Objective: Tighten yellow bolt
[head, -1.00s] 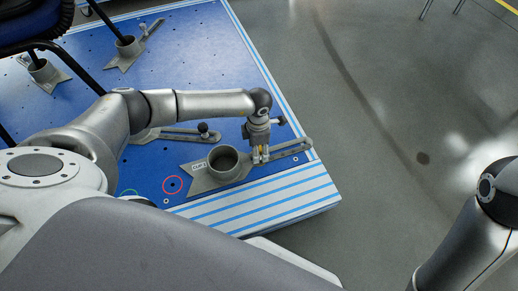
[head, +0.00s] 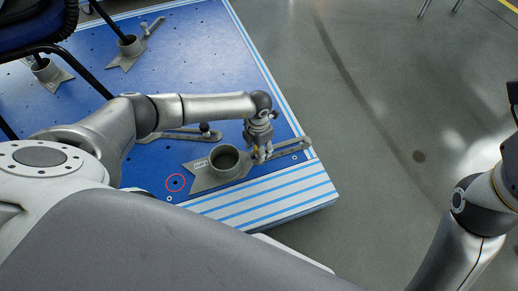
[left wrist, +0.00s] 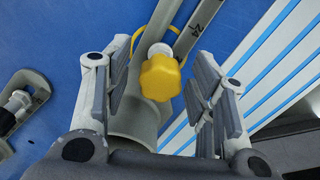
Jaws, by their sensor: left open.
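The yellow bolt (left wrist: 160,77) has a lobed knob head and sits between the two fingers of my left gripper (left wrist: 161,95) in the left wrist view, with a visible gap on each side. The gripper is open. The bolt is at the slotted bar of a grey metal clamp (head: 205,180) with a round cup. In the head view my left gripper (head: 262,155) points down beside the cup and mostly hides the bolt. My right arm shows at the right edge; its gripper is out of frame.
The clamp stands on a blue platform (head: 200,85) with white-and-blue striped edges. Another clamp with a dark knob (head: 204,128) lies behind it. Chair legs stand in cups at the upper left. Grey floor lies to the right.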

